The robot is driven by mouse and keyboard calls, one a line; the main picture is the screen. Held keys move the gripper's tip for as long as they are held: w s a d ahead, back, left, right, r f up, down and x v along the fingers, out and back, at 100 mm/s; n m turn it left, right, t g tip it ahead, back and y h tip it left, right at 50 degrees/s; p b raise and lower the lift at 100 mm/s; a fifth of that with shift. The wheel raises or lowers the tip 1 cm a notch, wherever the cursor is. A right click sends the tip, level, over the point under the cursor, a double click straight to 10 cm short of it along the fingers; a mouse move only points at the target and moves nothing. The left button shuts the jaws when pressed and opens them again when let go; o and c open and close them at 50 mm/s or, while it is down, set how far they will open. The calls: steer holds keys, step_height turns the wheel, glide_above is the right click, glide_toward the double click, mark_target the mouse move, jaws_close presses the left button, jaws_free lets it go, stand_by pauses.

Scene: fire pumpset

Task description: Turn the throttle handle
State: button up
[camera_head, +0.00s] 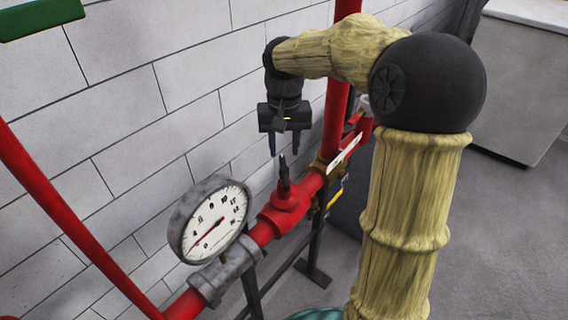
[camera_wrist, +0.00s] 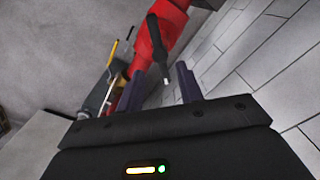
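The likely throttle handle (camera_head: 284,172) is a small dark lever standing up from a red valve body (camera_head: 286,204) on the red pipe. My gripper (camera_head: 283,148) hangs just above it in the head view, pointing down, with its two fingers spread apart. In the wrist view the dark handle (camera_wrist: 158,45) leans from the red valve (camera_wrist: 150,62), its tip showing between and beyond the open fingers of my gripper (camera_wrist: 158,85). Nothing is held. I see no clear contact between the fingers and the handle.
A round pressure gauge (camera_head: 212,222) stands on the pipe left of the valve. A red vertical pipe (camera_head: 336,115) rises behind. A white brick wall (camera_head: 130,130) runs close along the left. A pale cabinet (camera_head: 520,85) stands at the right, with grey floor before it.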

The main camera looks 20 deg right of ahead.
mark_target(284, 169)
step_height(284, 169, down, 6)
steer(key=shift+f, duration=0.15)
jaws_close()
